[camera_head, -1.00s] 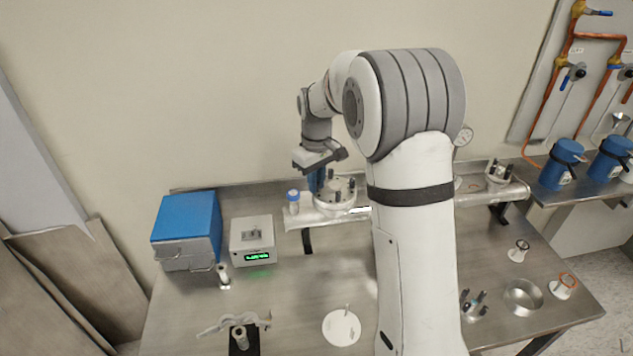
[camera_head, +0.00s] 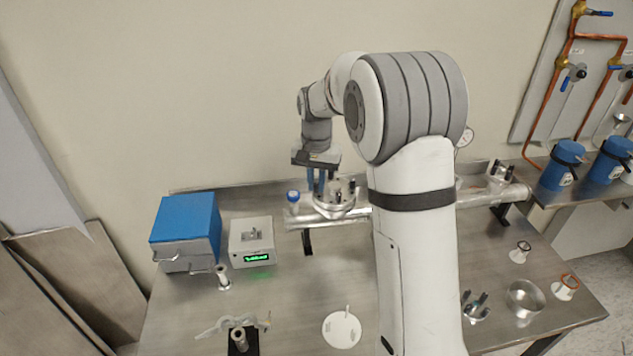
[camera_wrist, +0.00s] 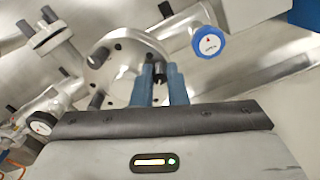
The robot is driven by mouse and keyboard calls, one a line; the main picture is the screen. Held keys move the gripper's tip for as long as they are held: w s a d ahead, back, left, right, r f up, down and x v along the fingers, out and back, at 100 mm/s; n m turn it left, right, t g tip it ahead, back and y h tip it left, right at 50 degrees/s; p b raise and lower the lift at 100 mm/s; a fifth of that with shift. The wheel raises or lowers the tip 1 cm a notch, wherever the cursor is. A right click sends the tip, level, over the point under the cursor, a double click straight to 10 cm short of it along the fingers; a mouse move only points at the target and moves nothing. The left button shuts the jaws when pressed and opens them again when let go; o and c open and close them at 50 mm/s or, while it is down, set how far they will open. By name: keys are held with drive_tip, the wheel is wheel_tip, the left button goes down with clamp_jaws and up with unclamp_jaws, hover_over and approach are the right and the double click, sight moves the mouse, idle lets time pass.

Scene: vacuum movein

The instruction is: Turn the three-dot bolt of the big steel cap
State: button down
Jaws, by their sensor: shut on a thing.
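The big steel cap (camera_head: 334,211) is a round flange on the horizontal steel tube, left of my arm in the head view. It also shows in the wrist view (camera_wrist: 122,80) as a bright disc with dark bolts around its rim. My gripper (camera_wrist: 160,76) has its two blue fingers down at the cap's near rim, shut on a black bolt (camera_wrist: 158,72) standing between them. The dot marks on this bolt cannot be made out. Other dark bolts (camera_wrist: 98,57) stand on the rim. In the head view my gripper (camera_head: 316,182) partly hides the cap.
A blue-ringed gauge (camera_wrist: 209,42) stands close beside the cap. A second flange with bolts (camera_head: 500,172) is at the tube's right end. A blue box (camera_head: 186,225) and a grey box with a green display (camera_head: 251,240) stand left. Loose parts lie on the front bench.

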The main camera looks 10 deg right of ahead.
sight(316, 183)
drive_tip(key=m, duration=0.4)
drive_tip(key=shift+m, duration=0.3)
drive_tip(key=m, duration=0.4)
drive_tip(key=shift+m, duration=0.3)
drive_tip(key=c, duration=1.4)
unclamp_jaws()
drive_tip(key=shift+c, duration=0.2)
drive_tip(key=shift+r+b, duration=0.45)
drive_tip(key=shift+r, duration=3.5)
